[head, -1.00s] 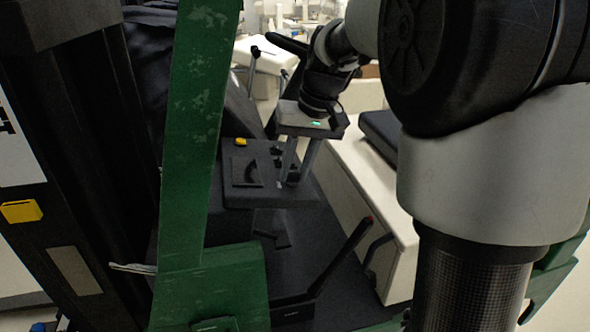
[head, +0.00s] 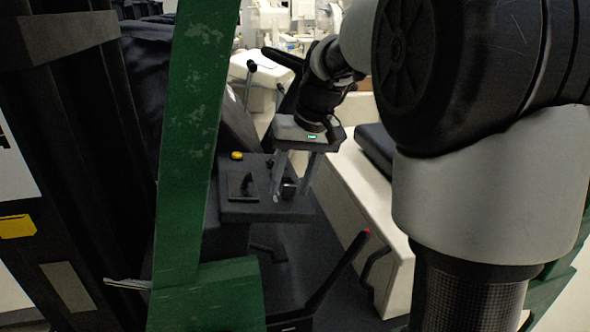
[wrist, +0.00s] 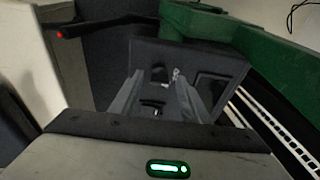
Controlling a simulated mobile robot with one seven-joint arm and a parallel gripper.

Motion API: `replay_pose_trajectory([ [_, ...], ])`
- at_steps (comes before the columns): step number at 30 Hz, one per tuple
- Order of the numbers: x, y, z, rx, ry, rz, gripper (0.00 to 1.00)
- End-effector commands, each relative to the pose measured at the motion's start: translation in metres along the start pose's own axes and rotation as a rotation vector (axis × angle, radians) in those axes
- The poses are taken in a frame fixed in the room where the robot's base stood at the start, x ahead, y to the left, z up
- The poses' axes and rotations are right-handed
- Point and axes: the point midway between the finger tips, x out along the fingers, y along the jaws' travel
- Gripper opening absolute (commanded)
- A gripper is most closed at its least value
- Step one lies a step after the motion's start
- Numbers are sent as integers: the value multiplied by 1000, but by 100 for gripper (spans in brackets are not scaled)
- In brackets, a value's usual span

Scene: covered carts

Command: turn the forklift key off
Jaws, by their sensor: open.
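The forklift's dark control panel (head: 240,212) stands behind the green post, and it also shows in the wrist view (wrist: 222,62). A small silvery piece (wrist: 176,74) on the panel, seen in the wrist view, looks like the key; its angle is too small to read. My gripper (head: 290,192) points down over the right part of the panel. Its two fingers are apart, with nothing held between them. In the wrist view the silvery piece shows near the right fingertip, and I cannot tell whether they touch. In the head view the fingers partly hide this area.
A yellow button (head: 237,156) and a black lever (head: 246,183) are on the panel's left part. The green post (head: 188,150) rises at its left. A red-tipped lever (head: 340,270) stands at the lower right, beside a cream body panel (head: 350,185).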

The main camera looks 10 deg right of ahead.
Motion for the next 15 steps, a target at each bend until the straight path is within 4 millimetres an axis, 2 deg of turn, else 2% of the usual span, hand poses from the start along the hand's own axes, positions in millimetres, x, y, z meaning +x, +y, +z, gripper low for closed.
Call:
replay_pose_trajectory([
  [5,-22,0,-1,0,6,1,42],
  [15,-105,0,-2,0,6,2,42],
])
